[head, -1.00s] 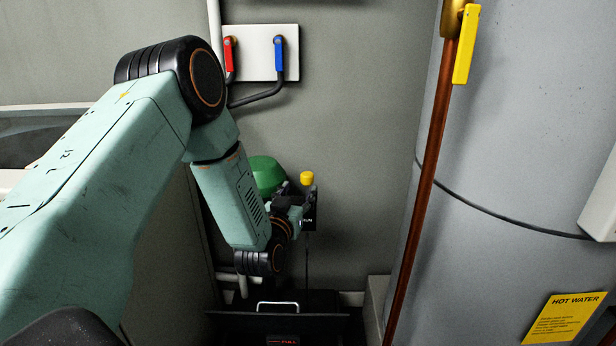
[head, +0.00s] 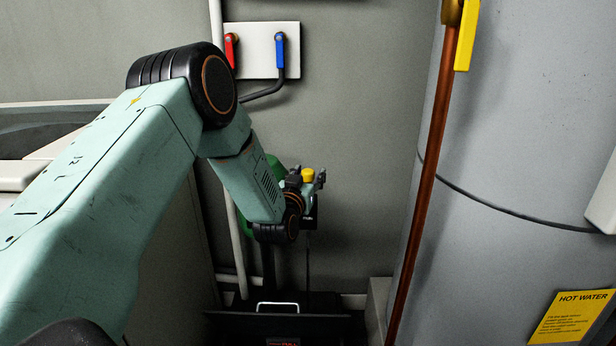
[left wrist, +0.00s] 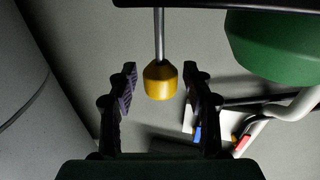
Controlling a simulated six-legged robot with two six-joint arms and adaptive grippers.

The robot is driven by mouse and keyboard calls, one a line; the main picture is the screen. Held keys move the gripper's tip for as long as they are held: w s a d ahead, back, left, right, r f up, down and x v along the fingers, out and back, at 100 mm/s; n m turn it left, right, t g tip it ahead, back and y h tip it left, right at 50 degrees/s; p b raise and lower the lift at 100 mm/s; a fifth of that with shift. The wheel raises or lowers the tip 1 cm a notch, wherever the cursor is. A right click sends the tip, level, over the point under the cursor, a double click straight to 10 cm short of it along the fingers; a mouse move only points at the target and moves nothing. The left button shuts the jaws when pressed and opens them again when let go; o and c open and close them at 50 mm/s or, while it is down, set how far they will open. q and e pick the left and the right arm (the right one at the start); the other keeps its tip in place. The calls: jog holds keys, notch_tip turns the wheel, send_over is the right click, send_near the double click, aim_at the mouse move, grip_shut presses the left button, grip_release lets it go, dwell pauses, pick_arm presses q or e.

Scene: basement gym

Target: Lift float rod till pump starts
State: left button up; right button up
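The float rod shows in the left wrist view (left wrist: 159,35) as a thin metal shaft with a yellow knob (left wrist: 160,80) on its end. The yellow knob also shows in the head view (head: 308,174), in front of the back wall. My left gripper (head: 307,181) is at the knob. In the left wrist view its two fingers (left wrist: 160,84) are apart, one on each side of the knob, with a small gap visible on both sides. The green pump body (head: 274,168) is partly hidden behind my left arm. My right gripper is not in view.
A black lidded box with a metal handle (head: 277,305) is on the floor below. A white panel (head: 256,48) with red and blue valve levers is on the wall. A large grey tank (head: 510,130) and copper pipe (head: 437,150) stand right. The wall space between is clear.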

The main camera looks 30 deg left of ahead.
aim_at(308, 171)
pick_arm(q)
grip_shut()
dwell(0.6)
notch_tip(308, 171, up, 4)
jog(key=p, duration=0.3)
jog(key=shift+f, duration=0.3)
jog(key=shift+o, duration=0.8)
grip_release()
